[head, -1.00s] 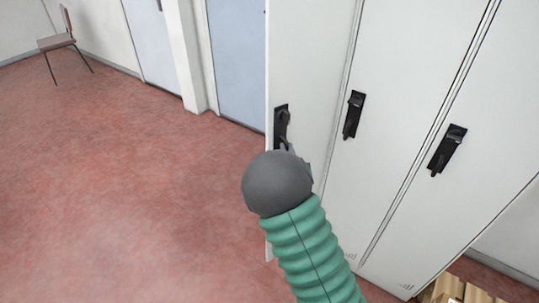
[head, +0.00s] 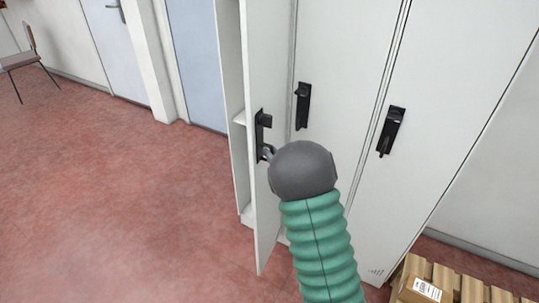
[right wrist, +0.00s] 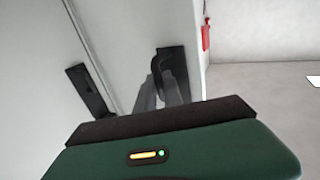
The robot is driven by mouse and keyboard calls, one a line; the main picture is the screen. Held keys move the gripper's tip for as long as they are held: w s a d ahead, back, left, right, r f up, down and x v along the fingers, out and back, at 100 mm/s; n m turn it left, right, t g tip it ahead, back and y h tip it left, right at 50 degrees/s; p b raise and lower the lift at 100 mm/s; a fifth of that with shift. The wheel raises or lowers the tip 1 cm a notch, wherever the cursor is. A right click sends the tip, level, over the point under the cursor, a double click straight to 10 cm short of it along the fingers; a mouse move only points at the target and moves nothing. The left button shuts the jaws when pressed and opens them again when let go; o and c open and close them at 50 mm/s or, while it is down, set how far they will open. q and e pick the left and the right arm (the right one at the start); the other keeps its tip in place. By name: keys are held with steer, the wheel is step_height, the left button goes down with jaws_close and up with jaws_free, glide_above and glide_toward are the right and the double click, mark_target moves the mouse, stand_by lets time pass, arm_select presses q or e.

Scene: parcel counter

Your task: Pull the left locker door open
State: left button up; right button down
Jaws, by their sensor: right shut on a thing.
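The left locker door (head: 265,60) is white and stands ajar, swung out from the locker body. The locker's interior (head: 232,110) with a shelf shows along its left side. The door's black handle (head: 261,122) is partly hidden by my right gripper (head: 267,154), which is shut on it. My dark wrist and green arm hide part of the door. In the right wrist view the black handle (right wrist: 177,62) sits between the grey fingers of my right gripper (right wrist: 162,90). My left gripper is not in view.
The middle (head: 302,106) and right (head: 391,131) locker handles are on shut doors. A cardboard box (head: 418,290) sits on a wooden pallet (head: 472,290) at the lower right. A chair (head: 30,60) stands far left. The red floor left of the door is clear.

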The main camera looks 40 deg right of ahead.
steer(key=shift+d+r, duration=0.25)
steer(key=shift+r, duration=0.1)
steer(key=c, duration=1.8)
jaws_free()
steer(key=shift+o, duration=0.2)
steer(key=shift+d+f, duration=0.15)
steer(key=shift+f, duration=0.05)
steer(key=shift+f, duration=0.1)
steer(key=shift+a, duration=0.2)
steer(key=p+v, duration=1)
steer(key=v, duration=0.6)
steer(key=shift+s, duration=0.3)
